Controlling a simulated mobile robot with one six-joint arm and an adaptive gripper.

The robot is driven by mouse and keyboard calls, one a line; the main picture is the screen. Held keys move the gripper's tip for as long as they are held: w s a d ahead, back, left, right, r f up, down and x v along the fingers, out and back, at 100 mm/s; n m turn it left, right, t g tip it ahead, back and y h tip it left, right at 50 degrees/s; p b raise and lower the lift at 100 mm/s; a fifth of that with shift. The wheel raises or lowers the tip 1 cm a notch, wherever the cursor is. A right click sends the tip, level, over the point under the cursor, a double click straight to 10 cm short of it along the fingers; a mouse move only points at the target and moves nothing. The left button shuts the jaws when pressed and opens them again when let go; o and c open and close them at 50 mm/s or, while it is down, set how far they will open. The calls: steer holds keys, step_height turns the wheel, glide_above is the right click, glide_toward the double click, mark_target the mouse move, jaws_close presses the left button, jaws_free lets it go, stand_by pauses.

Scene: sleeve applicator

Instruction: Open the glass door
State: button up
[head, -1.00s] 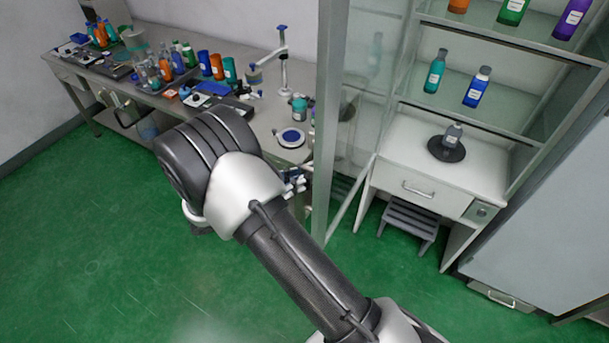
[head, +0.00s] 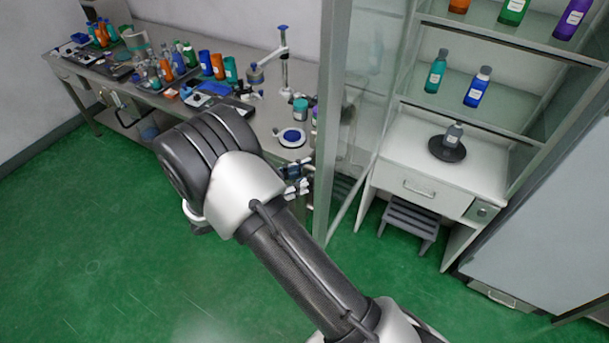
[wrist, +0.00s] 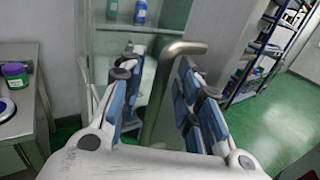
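The glass door (head: 362,130) is a tall clear pane in a pale metal frame, left of the cabinet shelves in the head view. Its lower edge slants out from the cabinet toward the floor; I cannot tell how far it is open. In the wrist view, a bent metal handle (wrist: 184,48) rises between the two fingers of my gripper (wrist: 160,105). The fingers are apart, one on each side of the handle, and I see no clear contact. In the head view, my gripper (head: 297,180) is just left of the door frame, partly hidden by my arm.
The cabinet holds bottles on glass shelves (head: 470,105). A white desk (head: 400,178) with a grey step stool (head: 410,220) stands below. A cluttered lab bench (head: 262,125) lies behind my arm. The green floor (head: 100,240) at left is clear.

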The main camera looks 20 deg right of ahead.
steer(key=shift+a, duration=0.1)
steer(key=s+a, duration=0.1)
steer(key=a, duration=1)
steer(key=shift+s+a, duration=0.35)
steer(key=shift+s, duration=0.05)
